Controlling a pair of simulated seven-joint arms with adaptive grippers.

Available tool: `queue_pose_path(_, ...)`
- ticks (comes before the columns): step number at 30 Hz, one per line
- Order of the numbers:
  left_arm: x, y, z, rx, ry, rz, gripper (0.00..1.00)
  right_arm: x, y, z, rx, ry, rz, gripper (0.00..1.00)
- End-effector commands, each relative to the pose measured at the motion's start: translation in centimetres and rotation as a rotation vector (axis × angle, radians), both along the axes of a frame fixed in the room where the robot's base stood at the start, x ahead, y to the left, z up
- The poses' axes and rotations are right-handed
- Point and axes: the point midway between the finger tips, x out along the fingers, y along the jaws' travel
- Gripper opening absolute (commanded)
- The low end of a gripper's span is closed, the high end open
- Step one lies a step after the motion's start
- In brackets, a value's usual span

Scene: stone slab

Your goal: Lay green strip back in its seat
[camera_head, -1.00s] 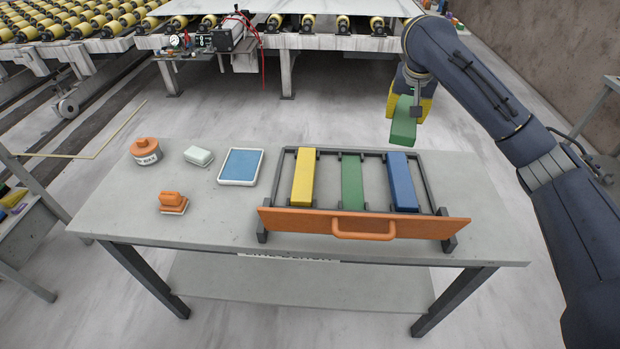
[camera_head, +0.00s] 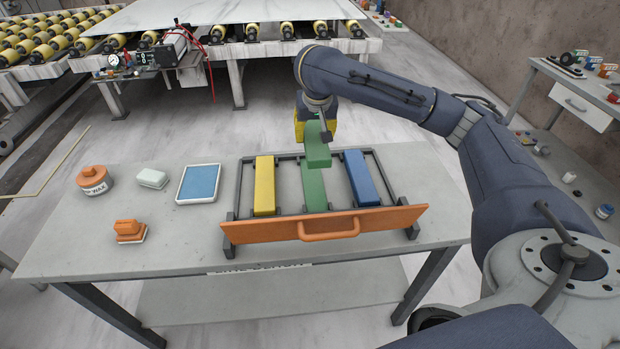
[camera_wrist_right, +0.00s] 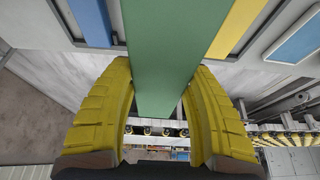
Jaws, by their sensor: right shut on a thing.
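My right gripper (camera_head: 317,126) is shut on a green strip (camera_head: 319,150), held above the rack's middle place. In the right wrist view the strip (camera_wrist_right: 163,55) runs between the yellow fingers. The rack (camera_head: 386,181) has dark rails and an orange front board (camera_head: 270,230) with a handle. Below the held strip, a green surface (camera_head: 315,196) shows in the middle place; I cannot tell whether it is a seat or another strip. A yellow strip (camera_head: 265,185) lies to its left and a blue strip (camera_head: 361,178) to its right. My left gripper is not in view.
On the table (camera_head: 190,239), left of the rack, are a blue-topped pad (camera_head: 198,183), a white block (camera_head: 152,178), an orange-lidded tub (camera_head: 94,180) and an orange-handled block (camera_head: 129,231). A roller conveyor (camera_head: 250,45) stands behind. The table's right end is clear.

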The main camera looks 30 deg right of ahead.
Motion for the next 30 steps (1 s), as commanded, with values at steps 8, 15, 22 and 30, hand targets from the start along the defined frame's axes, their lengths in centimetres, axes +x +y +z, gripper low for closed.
queue_pose_path(8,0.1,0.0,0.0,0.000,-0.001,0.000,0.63,0.0,0.1,-4.8,0.002,0.002,-0.001,0.05)
queue_pose_path(15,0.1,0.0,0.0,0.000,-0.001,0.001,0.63,0.0,0.1,-9.1,0.002,0.003,-0.001,0.05)
queue_pose_path(22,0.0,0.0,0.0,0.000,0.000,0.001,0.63,0.0,0.0,-11.9,0.001,-0.001,-0.001,0.05)
queue_pose_path(30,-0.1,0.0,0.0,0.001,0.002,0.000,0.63,0.0,0.0,-13.4,0.000,0.001,0.000,0.05)
